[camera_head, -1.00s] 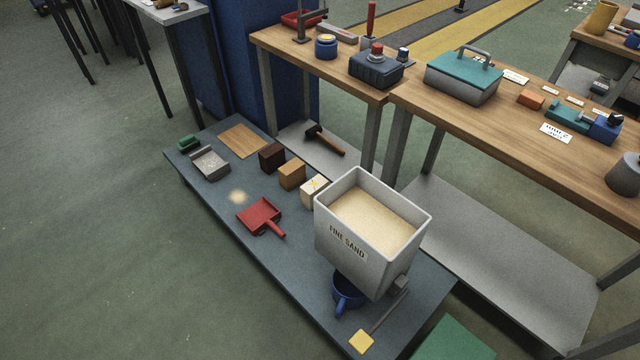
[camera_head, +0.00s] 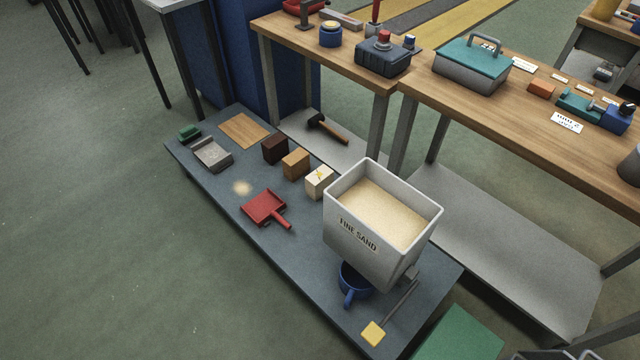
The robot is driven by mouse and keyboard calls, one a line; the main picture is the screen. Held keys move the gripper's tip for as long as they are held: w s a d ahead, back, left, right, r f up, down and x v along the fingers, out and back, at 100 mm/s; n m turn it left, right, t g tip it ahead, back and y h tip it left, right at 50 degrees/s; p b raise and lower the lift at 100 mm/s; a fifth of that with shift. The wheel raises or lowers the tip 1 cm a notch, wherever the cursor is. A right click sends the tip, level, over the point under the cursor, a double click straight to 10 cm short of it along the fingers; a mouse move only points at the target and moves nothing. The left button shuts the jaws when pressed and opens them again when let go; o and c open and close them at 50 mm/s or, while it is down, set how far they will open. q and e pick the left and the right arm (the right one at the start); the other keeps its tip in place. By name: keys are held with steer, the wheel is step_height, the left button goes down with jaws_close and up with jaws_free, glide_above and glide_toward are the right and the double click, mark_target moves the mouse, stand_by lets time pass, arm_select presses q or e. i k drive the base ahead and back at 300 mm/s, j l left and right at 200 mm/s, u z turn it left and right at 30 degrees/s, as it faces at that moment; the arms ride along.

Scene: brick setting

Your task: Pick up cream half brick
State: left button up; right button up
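The cream half brick (camera_head: 319,182) stands on the low dark grey table (camera_head: 225,245), at the right end of a row of three blocks. Neither of my grippers can be made out. A dark sliver at the bottom right edge may be part of my arm.
A grey hopper of fine sand (camera_head: 360,240) stands over a blue cup (camera_head: 354,280). A red dustpan (camera_head: 265,207) and a small sand pile (camera_head: 242,188) lie in front of the blocks. A wooden workbench (camera_head: 470,110) runs behind. The floor at left is clear.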

mark_target(315, 183)
steer(key=j+z, duration=0.15)
steer(key=z, duration=0.9)
steer(key=j+z, duration=0.3)
steer(key=j, duration=0.2)
steer(key=j+z, duration=0.35)
steer(key=j, duration=0.2)
steer(key=k+j+z, duration=0.1)
steer(key=j+z, duration=0.2)
steer(key=j, duration=0.2)
steer(key=k+j+z, duration=0.15)
steer(key=j+z, duration=0.15)
steer(key=j, duration=0.15)
